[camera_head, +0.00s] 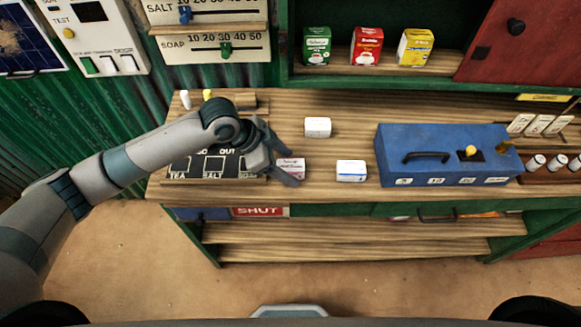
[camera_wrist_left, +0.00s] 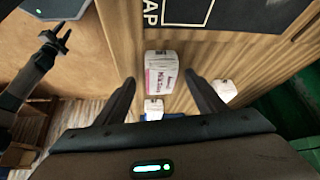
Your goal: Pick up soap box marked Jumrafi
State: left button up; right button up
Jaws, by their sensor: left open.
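A small white soap box with a pink-red label (camera_head: 291,168) lies on the counter beside the slate; the wrist view shows it between my fingertips (camera_wrist_left: 161,72). I cannot read its name for certain. My left gripper (camera_head: 285,165) is open around or just above this box; contact cannot be told. A second white soap box (camera_head: 318,127) stands farther back, its label unreadable. A third with a blue label (camera_head: 352,171) stands to the right. At the left of the wrist view a dark arm ends in what looks like my right gripper (camera_wrist_left: 55,40), too small to judge.
The dark slate (camera_head: 205,164) lies under my left arm. A blue cash box (camera_head: 440,150) with a handle stands on the right, and several small pots (camera_head: 555,162) stand beyond it. Three tea boxes (camera_head: 367,47) stand on the back shelf. Bare counter (camera_head: 270,103) shows behind the gripper.

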aim_at(287, 166)
pick_arm(q)
jog(key=c, duration=1.3)
jog(key=shift+r+b, duration=0.45)
jog(key=shift+r, duration=0.35)
notch_tip(287, 166, up, 3)
jog(key=shift+f+b, duration=0.2)
jog(key=shift+b, duration=0.35)
jog(key=s+d+r+b, duration=0.1)
jog(key=s+d+r, duration=0.1)
jog(key=d, duration=0.1)
jog(key=s+d+r, duration=0.2)
jog(key=d, duration=0.1)
jog(key=s+d+r+b, duration=0.1)
jog(key=s+d+r, duration=0.2)
jog(key=shift+d+b, duration=0.2)
jog(key=shift+b, duration=0.15)
jog(key=shift+f, duration=0.1)
